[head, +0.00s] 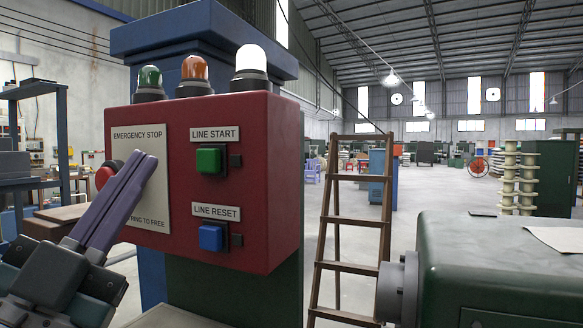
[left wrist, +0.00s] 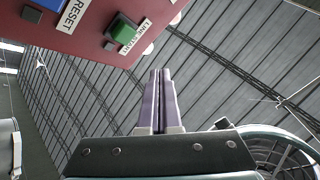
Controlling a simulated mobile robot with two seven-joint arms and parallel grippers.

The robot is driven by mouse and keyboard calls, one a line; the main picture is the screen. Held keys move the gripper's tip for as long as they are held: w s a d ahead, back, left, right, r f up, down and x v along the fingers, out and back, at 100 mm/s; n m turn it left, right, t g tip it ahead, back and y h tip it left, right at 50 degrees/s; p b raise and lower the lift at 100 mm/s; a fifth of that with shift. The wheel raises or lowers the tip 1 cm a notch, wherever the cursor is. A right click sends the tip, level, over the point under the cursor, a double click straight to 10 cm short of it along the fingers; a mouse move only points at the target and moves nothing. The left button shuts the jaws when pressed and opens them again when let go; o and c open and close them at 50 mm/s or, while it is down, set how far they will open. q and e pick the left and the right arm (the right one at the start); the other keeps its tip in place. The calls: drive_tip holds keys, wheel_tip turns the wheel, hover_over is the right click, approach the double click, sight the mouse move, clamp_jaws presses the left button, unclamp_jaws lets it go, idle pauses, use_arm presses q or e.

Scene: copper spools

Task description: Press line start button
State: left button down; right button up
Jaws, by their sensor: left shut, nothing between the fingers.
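The red control box (head: 270,180) hangs on a blue column. Its green button (head: 209,160) sits under the LINE START label (head: 215,134). The blue button (head: 212,237) sits lower, by the LINE RESET label (head: 216,211). The red emergency stop button (head: 103,178) is at the left, partly hidden. My left gripper (head: 146,157) has purple fingers shut and empty, in front of the emergency stop plate, left of the green button. In the left wrist view the shut fingers (left wrist: 161,73) point up, below and right of the green button (left wrist: 122,32), apart from it. My right gripper is not in view.
Green, orange and white lamps (head: 250,68) stand on the box. A wooden ladder (head: 351,225) stands to the right. A dark green machine (head: 500,265) fills the lower right. Open hall floor lies behind.

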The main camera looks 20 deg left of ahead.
sight(202, 149)
use_arm(q)
drive_tip(key=shift+w+d+b, duration=0.15)
drive_tip(key=shift+w+b, duration=0.4)
drive_tip(key=shift+w, duration=0.9)
drive_tip(key=shift+w+d+b, duration=0.1)
drive_tip(key=shift+w+b, duration=0.45)
drive_tip(key=shift+w, duration=0.9)
drive_tip(key=shift+w, duration=0.1)
drive_tip(key=shift+w, duration=0.3)
drive_tip(key=shift+w+b, duration=0.45)
idle(0.6)
drive_tip(key=shift+s+p, duration=0.55)
drive_tip(key=shift+s, duration=0.35)
